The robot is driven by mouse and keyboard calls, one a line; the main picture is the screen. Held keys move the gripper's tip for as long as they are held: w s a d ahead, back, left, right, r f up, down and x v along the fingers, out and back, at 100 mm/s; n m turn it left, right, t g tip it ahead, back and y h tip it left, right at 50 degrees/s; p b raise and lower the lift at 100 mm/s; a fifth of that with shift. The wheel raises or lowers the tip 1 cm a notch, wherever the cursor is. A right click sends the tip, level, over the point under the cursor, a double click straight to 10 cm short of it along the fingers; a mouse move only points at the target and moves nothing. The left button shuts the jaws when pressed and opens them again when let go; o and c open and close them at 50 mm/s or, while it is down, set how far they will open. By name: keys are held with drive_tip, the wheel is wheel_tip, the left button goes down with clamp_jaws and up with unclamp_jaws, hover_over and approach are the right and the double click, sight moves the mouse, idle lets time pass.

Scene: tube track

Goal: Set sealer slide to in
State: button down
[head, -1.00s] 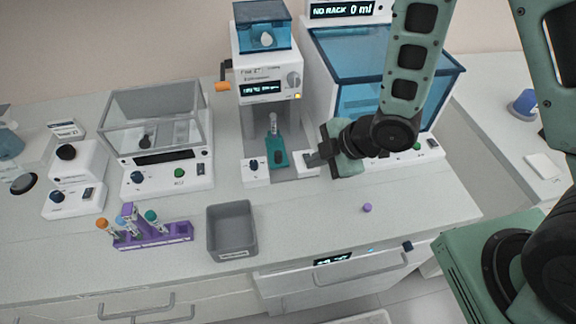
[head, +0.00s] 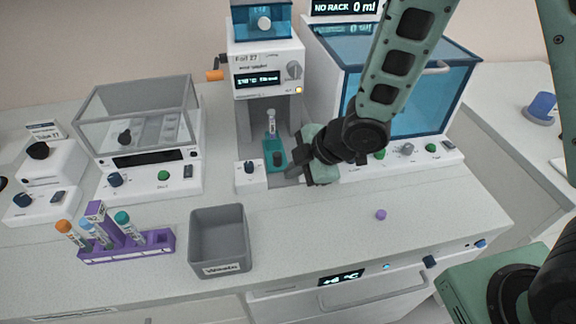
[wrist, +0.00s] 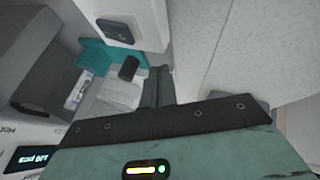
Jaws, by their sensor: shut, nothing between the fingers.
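The foil sealer (head: 266,68) is a white machine with a blue top box and a lit display. Its teal slide (head: 270,147) sticks out at the front of the lower bay, with an upright tube (head: 271,122) on it and a dark knob (head: 278,158) near its front end. My gripper (head: 291,170) is shut and empty, just right of the slide's front end; I cannot tell whether it touches. In the wrist view the teal slide (wrist: 97,55), the dark knob (wrist: 129,68) and the tube (wrist: 78,88) lie left of my dark fingers (wrist: 160,85).
A grey bin (head: 219,241) and a purple rack (head: 128,252) with several capped tubes stand at the front left. A clear-lidded balance (head: 150,178) is left of the sealer, and a blue-windowed machine (head: 420,100) is right.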

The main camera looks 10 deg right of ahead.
sight(284, 161)
drive_tip(key=shift+w+a+r+p, duration=0.1)
drive_tip(key=shift+w+a+p, duration=0.15)
drive_tip(key=shift+w, duration=0.5)
drive_tip(key=shift+w+a+r+p, duration=0.1)
drive_tip(key=shift+w+p, duration=0.15)
drive_tip(key=shift+w, duration=0.45)
drive_tip(key=w+p, duration=0.1)
drive_tip(key=w, duration=0.2)
drive_tip(key=shift+w+r+p, duration=0.1)
drive_tip(key=shift+w+p, duration=0.1)
drive_tip(key=shift+p, duration=0.2)
drive_tip(key=shift+w, duration=0.35)
